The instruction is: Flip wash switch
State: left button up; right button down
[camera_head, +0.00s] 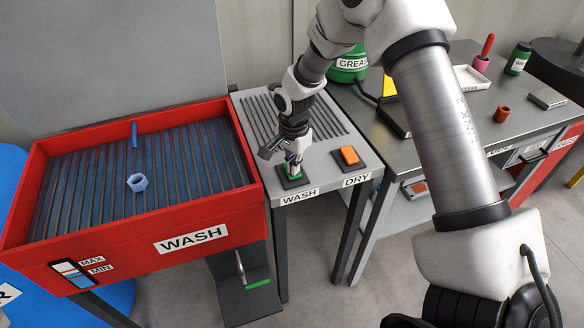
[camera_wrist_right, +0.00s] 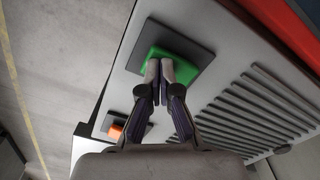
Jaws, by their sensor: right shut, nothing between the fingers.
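The wash switch (camera_head: 291,172) is a green rocker on a dark plate, on the grey panel beside the WASH label (camera_head: 299,195). It also shows in the right wrist view (camera_wrist_right: 182,50), partly hidden by my fingertips. My right gripper (camera_head: 293,160) is shut and empty, with its tips at the green switch. In the right wrist view the closed fingertips (camera_wrist_right: 160,72) overlap the near edge of the switch; I cannot tell if they touch it. The orange dry switch (camera_head: 349,156) sits to the right, by the DRY label (camera_head: 356,180). My left gripper is not in view.
A red wash basin (camera_head: 190,238) stands left of the panel, with a blue nut (camera_head: 137,182) and a blue rod (camera_head: 134,135) inside. A pedal with a green edge (camera_head: 258,284) is below. A grey workbench (camera_head: 440,136) with several items is at right.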

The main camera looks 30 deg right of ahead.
jog(key=shift+f, duration=0.1)
notch_tip(320, 180, up, 7)
jog(key=p, duration=0.6)
dwell(0.5)
